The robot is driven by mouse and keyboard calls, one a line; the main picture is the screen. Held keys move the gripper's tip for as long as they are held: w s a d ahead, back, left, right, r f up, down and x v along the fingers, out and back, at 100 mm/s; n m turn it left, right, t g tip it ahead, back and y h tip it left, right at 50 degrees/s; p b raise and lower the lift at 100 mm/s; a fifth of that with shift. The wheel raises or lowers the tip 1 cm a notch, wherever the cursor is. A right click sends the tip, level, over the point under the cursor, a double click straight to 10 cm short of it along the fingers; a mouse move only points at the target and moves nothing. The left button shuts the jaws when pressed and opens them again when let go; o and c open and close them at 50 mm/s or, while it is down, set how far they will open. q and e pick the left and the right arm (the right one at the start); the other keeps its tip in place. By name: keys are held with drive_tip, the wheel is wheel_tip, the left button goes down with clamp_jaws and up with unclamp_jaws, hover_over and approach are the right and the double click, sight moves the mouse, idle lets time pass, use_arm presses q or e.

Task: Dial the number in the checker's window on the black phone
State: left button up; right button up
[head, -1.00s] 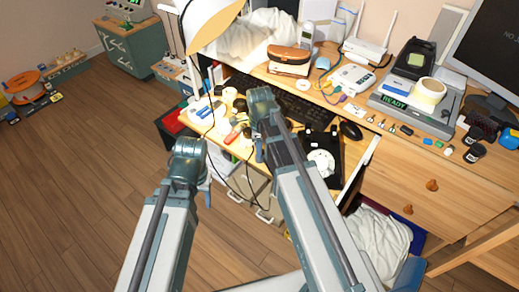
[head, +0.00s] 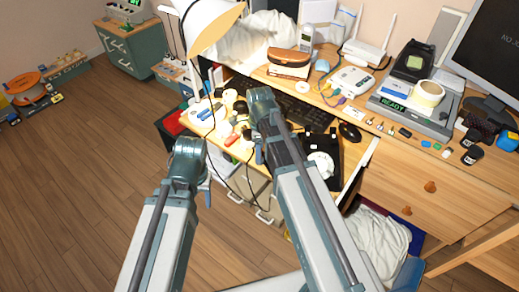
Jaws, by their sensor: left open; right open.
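The black phone (head: 334,178) lies on the lower desk shelf, with a pale round dial (head: 320,164) facing up. My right arm covers its left side. The checker (head: 443,128) is a grey box at the right of the desk, and its small window (head: 393,105) shows green letters reading READY. I see no number there. My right gripper (head: 259,153) is open over the shelf, left of the phone and apart from the dial. My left gripper (head: 208,194) is open in front of the shelf, further left. Both grippers are small and mostly hidden by my own wrists.
A black keyboard (head: 300,108) and a mouse (head: 349,132) lie behind the phone. A lamp (head: 212,25) stands at the back left. Small loose items crowd the shelf's left part. Floor at left is open.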

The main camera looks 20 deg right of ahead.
wheel_tip(320, 180, up, 13)
drive_tip(key=p, duration=1.2)
drive_tip(key=shift+f, duration=0.15)
drive_tip(key=s+a+r+n+p, duration=0.1)
drive_tip(key=s+a+n, duration=0.2)
drive_tip(key=n, duration=0.5)
drive_tip(key=s+a+n, duration=0.4)
drive_tip(key=s+n, duration=0.2)
drive_tip(key=n, duration=0.3)
drive_tip(key=s+a+r+n+h+p, duration=0.1)
drive_tip(key=s+a+n, duration=0.2)
drive_tip(key=n, duration=0.6)
drive_tip(key=shift+s+a+r+p, duration=0.25)
drive_tip(key=shift+s+r+p, duration=0.1)
drive_tip(key=shift+s, duration=0.8)
